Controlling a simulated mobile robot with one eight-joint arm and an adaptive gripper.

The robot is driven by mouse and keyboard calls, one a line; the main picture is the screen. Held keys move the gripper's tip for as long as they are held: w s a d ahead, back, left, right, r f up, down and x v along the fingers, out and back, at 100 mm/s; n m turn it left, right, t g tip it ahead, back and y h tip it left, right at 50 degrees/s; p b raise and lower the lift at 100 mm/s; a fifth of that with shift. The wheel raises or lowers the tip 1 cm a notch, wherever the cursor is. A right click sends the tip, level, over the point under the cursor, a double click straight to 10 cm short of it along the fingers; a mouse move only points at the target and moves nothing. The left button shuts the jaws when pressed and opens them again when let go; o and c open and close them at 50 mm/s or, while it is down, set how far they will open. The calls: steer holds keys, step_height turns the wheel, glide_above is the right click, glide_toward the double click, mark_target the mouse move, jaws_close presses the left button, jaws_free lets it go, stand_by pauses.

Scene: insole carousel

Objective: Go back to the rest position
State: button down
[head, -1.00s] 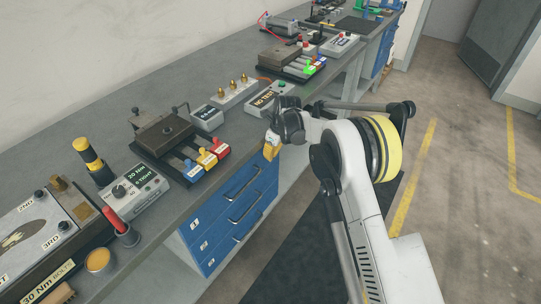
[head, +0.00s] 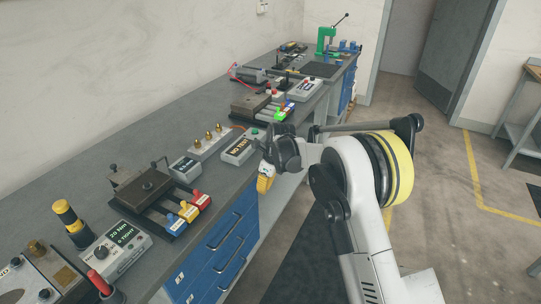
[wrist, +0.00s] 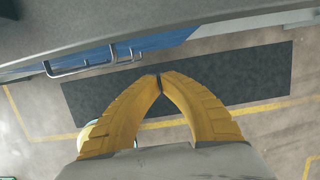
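My gripper (head: 265,184) hangs in front of the workbench (head: 232,172), near its front edge and above the blue drawers (head: 222,248). Its yellow fingers (wrist: 159,80) point down in the wrist view, and their tips meet with nothing visible between them. The arm is folded, with its white link and yellow-banded joint to the right of the gripper. Below the fingers, the wrist view shows a dark floor mat (wrist: 220,75).
A fixture with blue, yellow and red handles (head: 186,212), a grey "NO TEST" box (head: 240,147) and a torque meter (head: 116,246) stand on the bench. A green press (head: 327,42) is at the far end.

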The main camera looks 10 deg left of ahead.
steer(key=s+d+r+n+t, duration=0.2)
steer(key=s+d+r+n, duration=0.4)
steer(key=d+r, duration=0.4)
steer(key=s+d+r+n+t, duration=0.1)
steer(key=s+d+r+n, duration=0.55)
steer(key=r, duration=0.65)
steer(key=s+d+f+n+t+h, duration=0.1)
steer(key=s+d+n, duration=0.4)
steer(key=s, duration=0.7)
steer(key=s+d+n+t+h, duration=0.1)
steer(key=s+d+n, duration=0.4)
steer(key=s, duration=0.7)
steer(key=shift+d+f+t+h, duration=0.35)
steer(key=shift+d+t, duration=0.25)
steer(key=shift+d, duration=0.4)
